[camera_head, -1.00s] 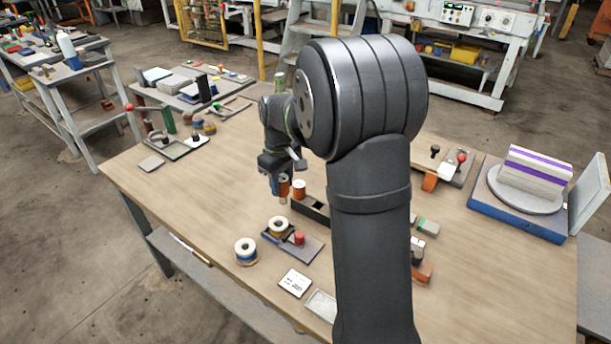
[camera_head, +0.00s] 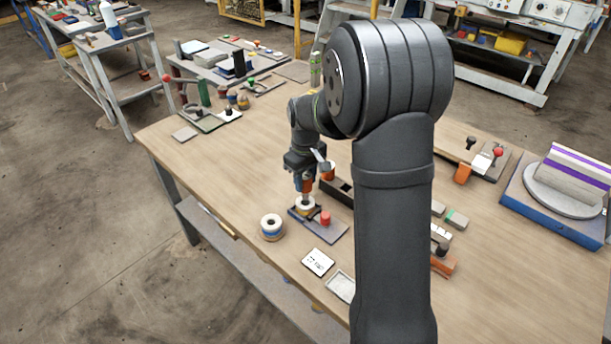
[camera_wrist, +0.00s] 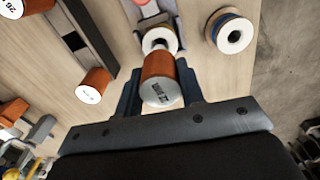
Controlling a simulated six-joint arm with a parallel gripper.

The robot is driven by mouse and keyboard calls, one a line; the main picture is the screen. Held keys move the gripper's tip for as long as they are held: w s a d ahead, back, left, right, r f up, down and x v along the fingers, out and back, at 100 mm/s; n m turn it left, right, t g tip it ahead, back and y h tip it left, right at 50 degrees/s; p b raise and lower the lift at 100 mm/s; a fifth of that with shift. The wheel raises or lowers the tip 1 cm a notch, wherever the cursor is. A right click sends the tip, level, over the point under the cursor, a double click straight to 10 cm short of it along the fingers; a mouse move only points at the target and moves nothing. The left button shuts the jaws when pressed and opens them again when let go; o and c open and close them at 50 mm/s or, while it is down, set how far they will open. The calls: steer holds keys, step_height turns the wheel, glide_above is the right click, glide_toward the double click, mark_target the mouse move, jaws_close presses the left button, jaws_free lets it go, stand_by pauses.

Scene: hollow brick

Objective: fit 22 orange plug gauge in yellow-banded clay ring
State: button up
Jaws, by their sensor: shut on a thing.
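My gripper (camera_head: 303,180) is shut on the orange plug gauge marked 22 (camera_wrist: 159,78). Its labelled end faces the wrist camera, and its narrower pale end points down to the yellow-banded clay ring (camera_wrist: 163,33). The ring sits in a dark holder with a red knob; in the head view the ring (camera_head: 305,204) is directly under my gripper. The gauge's lower tip is at the ring's hole; I cannot tell whether it is inside. Part of the ring is hidden behind the gauge in the wrist view.
A blue-banded ring (camera_head: 271,226) stands left of the holder (camera_head: 335,229). A dark rack (camera_wrist: 88,38) with other orange gauges (camera_wrist: 95,84) is close by. A white card (camera_head: 318,262) and a small tray (camera_head: 341,287) lie in front.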

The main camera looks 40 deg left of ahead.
mark_target(305, 190)
steer(key=shift+f, duration=2.45)
stand_by(0.5)
steer(key=o, duration=1.1)
steer(key=shift+o, duration=0.2)
step_height(305, 190, up, 18)
steer(key=shift+f, duration=0.25)
step_height(305, 190, down, 18)
steer(key=shift+r, duration=0.25)
steer(key=shift+r, duration=0.15)
stand_by(0.4)
